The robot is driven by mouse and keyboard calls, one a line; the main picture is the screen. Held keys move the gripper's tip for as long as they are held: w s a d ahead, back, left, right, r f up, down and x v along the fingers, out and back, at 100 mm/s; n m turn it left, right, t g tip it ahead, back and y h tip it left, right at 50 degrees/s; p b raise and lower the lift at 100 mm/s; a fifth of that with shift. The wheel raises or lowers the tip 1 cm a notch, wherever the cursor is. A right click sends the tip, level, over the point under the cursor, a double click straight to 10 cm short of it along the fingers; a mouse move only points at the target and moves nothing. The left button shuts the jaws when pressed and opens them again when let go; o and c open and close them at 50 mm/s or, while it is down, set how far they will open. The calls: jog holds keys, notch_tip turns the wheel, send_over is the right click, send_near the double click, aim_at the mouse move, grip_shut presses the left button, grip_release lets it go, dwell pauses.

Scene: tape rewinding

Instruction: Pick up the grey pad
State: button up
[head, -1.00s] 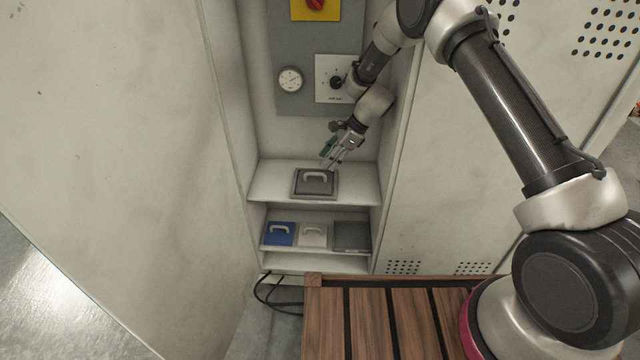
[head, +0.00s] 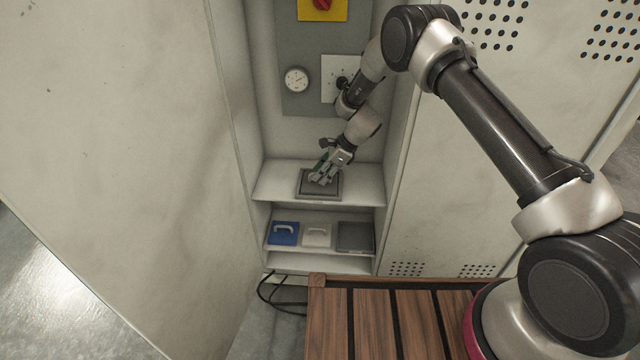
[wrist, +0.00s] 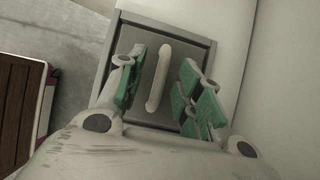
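The grey pad (head: 308,188) lies in a dark square tray on the upper shelf of the cabinet. In the wrist view the grey pad (wrist: 181,59) has a pale upright handle (wrist: 158,78) across its middle. My gripper (head: 320,178) is low over the pad and hides the handle in the head view. In the wrist view my gripper (wrist: 160,88) is open, with green-padded fingers on either side of the handle and a gap to each side. I cannot tell whether the fingertips touch the pad.
On the lower shelf (head: 320,251) are a blue pad (head: 284,238), a white pad (head: 316,237) and an empty-looking dark tray (head: 355,237). Cabinet walls stand close on both sides. A gauge (head: 296,80) and a knob panel (head: 338,78) are on the back wall.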

jog(key=shift+c, duration=0.3)
grip_shut()
jog(key=shift+r, duration=0.15)
